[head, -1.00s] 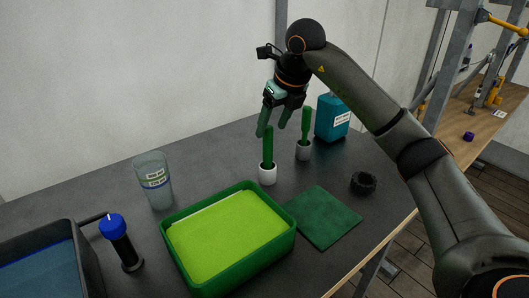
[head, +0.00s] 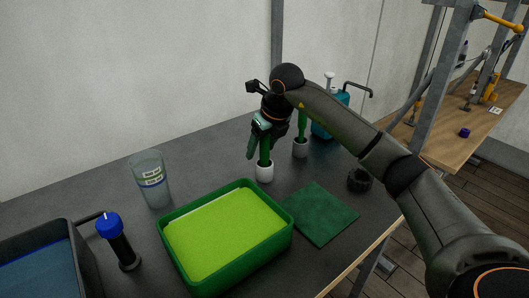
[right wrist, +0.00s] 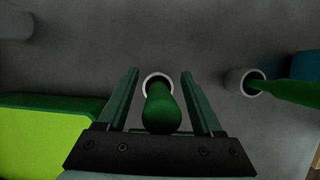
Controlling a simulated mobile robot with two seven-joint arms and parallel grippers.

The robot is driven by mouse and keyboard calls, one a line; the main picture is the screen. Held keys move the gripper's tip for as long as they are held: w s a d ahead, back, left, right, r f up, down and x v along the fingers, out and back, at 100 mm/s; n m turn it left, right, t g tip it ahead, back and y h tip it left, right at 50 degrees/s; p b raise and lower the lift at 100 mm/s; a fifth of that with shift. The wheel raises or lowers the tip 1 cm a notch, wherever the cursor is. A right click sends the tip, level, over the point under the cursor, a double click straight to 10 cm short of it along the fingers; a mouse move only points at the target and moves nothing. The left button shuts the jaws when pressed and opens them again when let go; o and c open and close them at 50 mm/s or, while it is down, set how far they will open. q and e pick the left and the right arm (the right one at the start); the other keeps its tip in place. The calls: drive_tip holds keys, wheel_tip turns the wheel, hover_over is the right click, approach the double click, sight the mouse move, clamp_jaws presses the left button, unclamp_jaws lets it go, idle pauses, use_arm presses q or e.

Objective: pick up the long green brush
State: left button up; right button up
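The long green brush (head: 265,150) stands upright in a white cup (head: 265,174) on the dark table. My right gripper (head: 261,141) has come down over its upper part. In the right wrist view the brush (right wrist: 161,110) stands between the two open fingers (right wrist: 159,74), with a gap on each side. A second green brush (head: 302,127) stands in another white cup (head: 300,149) behind and to the right; it also shows at the right of the right wrist view (right wrist: 288,91). My left gripper is not in view.
A green tray with a lime inside (head: 284,243) lies in front, beside a dark green cloth (head: 320,213). A black ring (head: 359,180) is at right, a teal bottle (head: 321,130) behind. A clear cup (head: 152,180) and blue-capped black cylinder (head: 120,242) stand left.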

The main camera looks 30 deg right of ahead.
clamp_jaws()
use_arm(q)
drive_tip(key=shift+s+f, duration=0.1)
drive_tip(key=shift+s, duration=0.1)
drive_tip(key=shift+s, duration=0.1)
use_arm(e)
drive_tip(key=shift+r, duration=0.1)
